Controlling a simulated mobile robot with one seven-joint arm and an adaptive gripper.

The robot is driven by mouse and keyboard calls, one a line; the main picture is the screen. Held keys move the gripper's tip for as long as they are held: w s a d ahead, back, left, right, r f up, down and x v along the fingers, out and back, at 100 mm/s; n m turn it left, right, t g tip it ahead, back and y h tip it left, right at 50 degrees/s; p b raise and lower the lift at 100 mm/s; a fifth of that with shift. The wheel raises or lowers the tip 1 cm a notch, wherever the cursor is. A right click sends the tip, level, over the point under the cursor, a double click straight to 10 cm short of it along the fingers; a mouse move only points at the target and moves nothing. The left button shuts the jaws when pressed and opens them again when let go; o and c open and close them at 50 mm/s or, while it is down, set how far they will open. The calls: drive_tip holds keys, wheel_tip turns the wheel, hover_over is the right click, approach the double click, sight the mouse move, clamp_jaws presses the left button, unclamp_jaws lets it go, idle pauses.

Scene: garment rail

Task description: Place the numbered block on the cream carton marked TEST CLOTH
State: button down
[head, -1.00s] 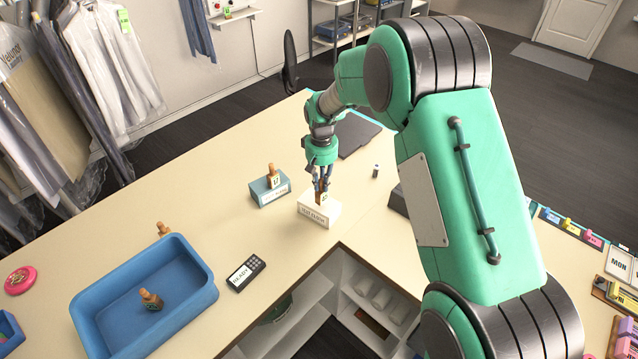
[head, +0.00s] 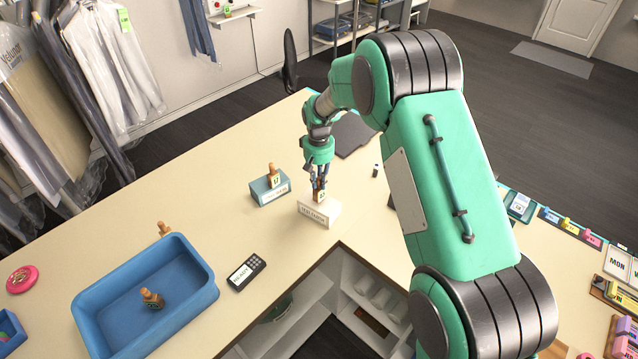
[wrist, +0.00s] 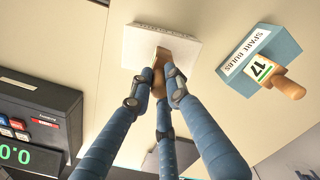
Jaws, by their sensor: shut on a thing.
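The cream carton (head: 318,215) sits on the counter near its inner corner; its front lettering is too small to read surely. It also shows in the wrist view (wrist: 140,45). My gripper (head: 319,186) is right over it, fingers pointing down and shut on a brown wooden block (head: 320,196) with a small number tag. In the wrist view the block's brown wood (wrist: 178,52) shows between the fingertips, over the carton's edge. The block's base is at or just above the carton top; I cannot tell whether they touch.
A blue SPARE BULBS box (wrist: 262,58) stands beside the carton, bearing another block tagged 17 (wrist: 267,72). A blue tray (head: 195,305) holds a wooden piece, with another behind it. A keypad device (head: 246,272) lies nearby. A dark machine (wrist: 40,120) with a green display stands close by.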

drive_tip(key=shift+f, duration=0.65)
drive_tip(key=shift+f, duration=0.15)
drive_tip(key=c, duration=1.7)
unclamp_jaws()
drive_tip(key=shift+o, duration=0.2)
wheel_tip(320, 180, up, 12)
drive_tip(key=shift+r+b, duration=0.2)
drive_tip(key=shift+b, duration=0.3)
